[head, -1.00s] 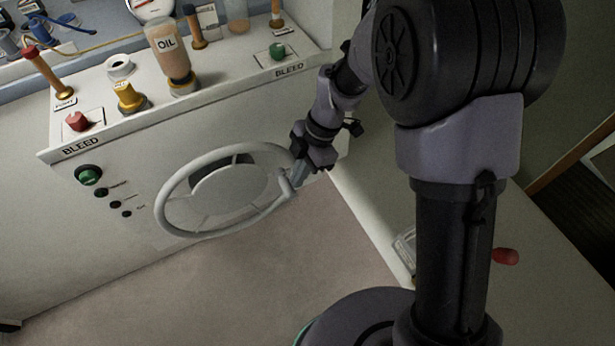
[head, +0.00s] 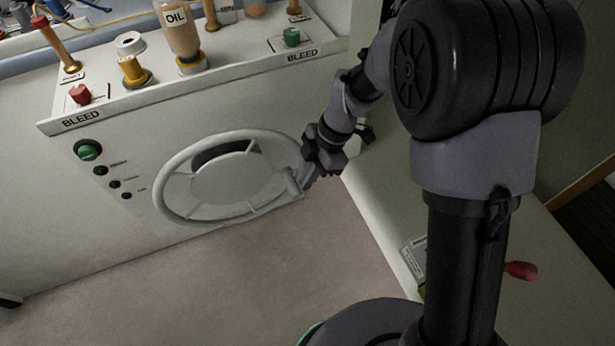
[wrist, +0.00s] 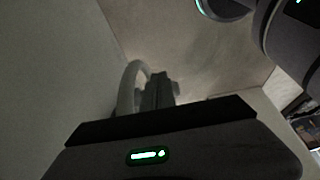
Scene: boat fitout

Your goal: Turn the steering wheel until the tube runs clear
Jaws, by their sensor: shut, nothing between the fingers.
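The pale grey steering wheel (head: 163,178) is on the front of the white console, with a broad round hub (head: 225,180). My gripper (head: 300,183) is at the right side of its rim, its fingers shut by a short pale piece on the rim; whether they touch is unclear. In the wrist view the gripper finger (wrist: 157,90) is beside the curved rim (wrist: 128,88). An upturned OIL bottle (head: 180,35) with tan liquid stands on the console top. A thin yellow tube (head: 110,22) shows at the top left; its contents cannot be made out.
A red knob (head: 80,94) and a green knob (head: 291,37) sit above BLEED labels. A yellow fitting (head: 132,72) and a wooden-handled tool (head: 58,45) stand on the console top. A green button (head: 88,150) is left of the wheel. Floor (head: 200,280) below is clear.

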